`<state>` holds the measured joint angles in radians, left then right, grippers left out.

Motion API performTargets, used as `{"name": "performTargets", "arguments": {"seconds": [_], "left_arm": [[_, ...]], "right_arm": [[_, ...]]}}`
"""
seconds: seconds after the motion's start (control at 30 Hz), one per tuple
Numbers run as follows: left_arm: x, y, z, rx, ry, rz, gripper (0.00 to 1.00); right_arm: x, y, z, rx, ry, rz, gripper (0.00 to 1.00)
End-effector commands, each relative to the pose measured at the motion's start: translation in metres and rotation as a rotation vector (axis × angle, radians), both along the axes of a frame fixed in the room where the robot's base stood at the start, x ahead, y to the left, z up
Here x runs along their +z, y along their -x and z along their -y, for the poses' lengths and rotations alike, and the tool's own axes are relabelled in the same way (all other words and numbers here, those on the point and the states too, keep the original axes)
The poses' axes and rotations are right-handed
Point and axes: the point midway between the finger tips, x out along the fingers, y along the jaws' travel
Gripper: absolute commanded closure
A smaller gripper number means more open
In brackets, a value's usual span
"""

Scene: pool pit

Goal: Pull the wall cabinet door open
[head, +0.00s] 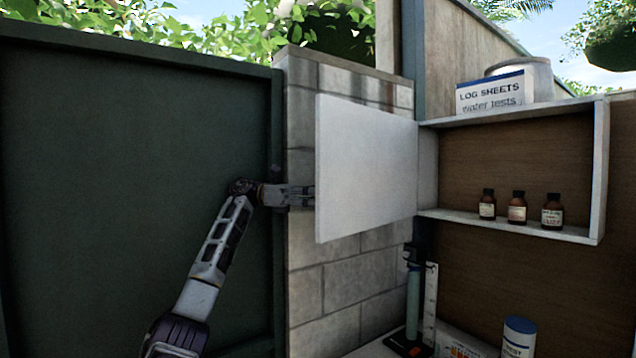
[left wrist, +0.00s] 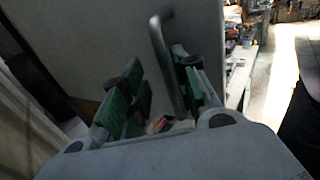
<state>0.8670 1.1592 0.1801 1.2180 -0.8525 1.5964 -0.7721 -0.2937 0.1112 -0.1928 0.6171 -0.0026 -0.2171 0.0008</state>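The white wall cabinet door (head: 366,170) stands swung wide open to the left of the cabinet (head: 520,221) in the head view. My left gripper (head: 301,195) is at the door's free left edge, its fingertips hidden behind the panel. In the left wrist view, the grey bar handle (left wrist: 160,45) runs between the two green-padded fingers of the left gripper (left wrist: 157,72). The fingers are apart. The handle lies nearer the right finger, and a gap shows on its left; contact is unclear. My right gripper is in neither view.
Several things are close by: three brown bottles (head: 517,208) inside the cabinet, a log sheets box (head: 491,94) on top, and a white tub with blue lid (head: 519,338) below. A block wall (head: 325,270) and dark green panel (head: 120,150) stand behind the door and arm.

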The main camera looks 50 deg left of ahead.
Motion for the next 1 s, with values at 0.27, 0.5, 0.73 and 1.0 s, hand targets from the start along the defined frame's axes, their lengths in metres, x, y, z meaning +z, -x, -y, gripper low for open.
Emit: {"name": "performTargets", "arguments": {"seconds": [0.27,0.5,0.73,1.0], "left_arm": [[0.008,0.0,0.0,0.0,0.0,0.002,0.7],[0.018,0.0,0.0,0.0,-0.001,0.003,0.7],[0.028,0.001,0.0,0.0,0.001,0.002,0.7],[0.043,0.002,-0.001,0.002,0.008,0.01,0.7]], "right_arm": [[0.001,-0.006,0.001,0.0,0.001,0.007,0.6],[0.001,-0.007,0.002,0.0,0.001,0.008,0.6],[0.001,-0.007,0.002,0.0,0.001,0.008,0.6],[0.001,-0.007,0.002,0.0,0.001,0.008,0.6]]}}
